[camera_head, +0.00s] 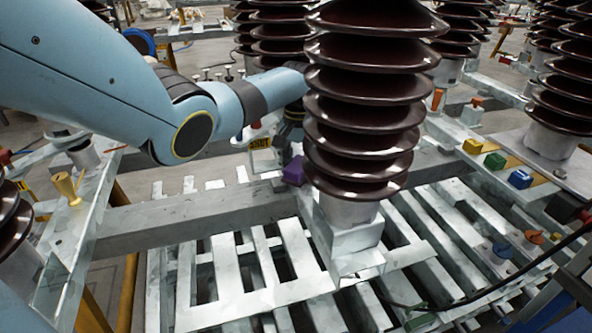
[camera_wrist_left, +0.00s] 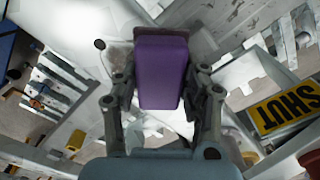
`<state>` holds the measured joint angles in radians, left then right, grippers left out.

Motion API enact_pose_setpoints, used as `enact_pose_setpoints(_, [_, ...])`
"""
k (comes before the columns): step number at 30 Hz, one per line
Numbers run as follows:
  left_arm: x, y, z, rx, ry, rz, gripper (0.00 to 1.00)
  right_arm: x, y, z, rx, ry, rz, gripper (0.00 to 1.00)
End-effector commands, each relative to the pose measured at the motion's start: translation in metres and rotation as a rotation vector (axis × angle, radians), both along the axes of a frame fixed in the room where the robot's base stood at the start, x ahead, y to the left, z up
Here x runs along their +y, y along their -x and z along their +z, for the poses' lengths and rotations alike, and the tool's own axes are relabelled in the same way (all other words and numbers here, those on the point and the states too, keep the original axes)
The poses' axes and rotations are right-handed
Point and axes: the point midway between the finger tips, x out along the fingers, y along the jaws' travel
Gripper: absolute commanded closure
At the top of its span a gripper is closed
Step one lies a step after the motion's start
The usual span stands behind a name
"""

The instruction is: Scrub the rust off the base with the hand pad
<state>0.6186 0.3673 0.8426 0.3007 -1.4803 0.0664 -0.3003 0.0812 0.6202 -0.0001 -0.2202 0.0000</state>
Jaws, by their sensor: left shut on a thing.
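The purple hand pad (camera_head: 294,170) is held by my left gripper (camera_head: 291,148), behind and left of the central insulator's lower discs. In the left wrist view the pad (camera_wrist_left: 160,72) sits between the two fingers of my left gripper (camera_wrist_left: 161,88), which is shut on it. The pale base (camera_head: 350,245) stands under the dark brown insulator (camera_head: 362,110) in the head view. In the left wrist view a brownish stain (camera_wrist_left: 121,55) shows on a pale surface beside the pad's far end. I cannot tell whether the pad touches that surface. My right gripper is not in view.
A yellow SHUT sign (camera_wrist_left: 284,108) is close on the right in the left wrist view. Slatted white metal framing (camera_head: 230,270) fills the floor area. Yellow, green and blue blocks (camera_head: 495,161) sit on a rail at right. More insulators stand behind. A dark cable (camera_head: 510,280) crosses lower right.

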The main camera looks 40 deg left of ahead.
Motion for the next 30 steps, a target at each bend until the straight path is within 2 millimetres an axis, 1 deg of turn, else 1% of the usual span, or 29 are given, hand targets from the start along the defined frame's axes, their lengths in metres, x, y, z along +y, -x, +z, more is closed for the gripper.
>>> enact_pose_setpoints(1, [-0.005,-0.005,-0.005,0.002,0.005,-0.001,0.89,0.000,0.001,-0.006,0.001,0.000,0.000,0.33])
enact_pose_setpoints(6, [-0.012,-0.018,-0.004,0.003,0.005,-0.001,0.89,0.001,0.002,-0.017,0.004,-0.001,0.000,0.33])
enact_pose_setpoints(14, [-0.018,-0.027,-0.003,0.003,0.005,-0.002,0.89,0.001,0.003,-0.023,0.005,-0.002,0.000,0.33])
enact_pose_setpoints(21, [-0.028,-0.048,-0.004,0.003,0.005,-0.002,0.89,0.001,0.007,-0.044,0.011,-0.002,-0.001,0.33])
enact_pose_setpoints(24, [-0.031,-0.054,-0.002,0.003,0.005,-0.002,0.89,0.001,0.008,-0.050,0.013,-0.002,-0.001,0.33])
enact_pose_setpoints(27, [-0.033,-0.058,0.000,0.003,0.004,-0.002,0.89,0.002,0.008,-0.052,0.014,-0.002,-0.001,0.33])
enact_pose_setpoints(30, [-0.033,-0.058,0.003,0.003,0.004,-0.002,0.89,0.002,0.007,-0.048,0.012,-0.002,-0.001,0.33])
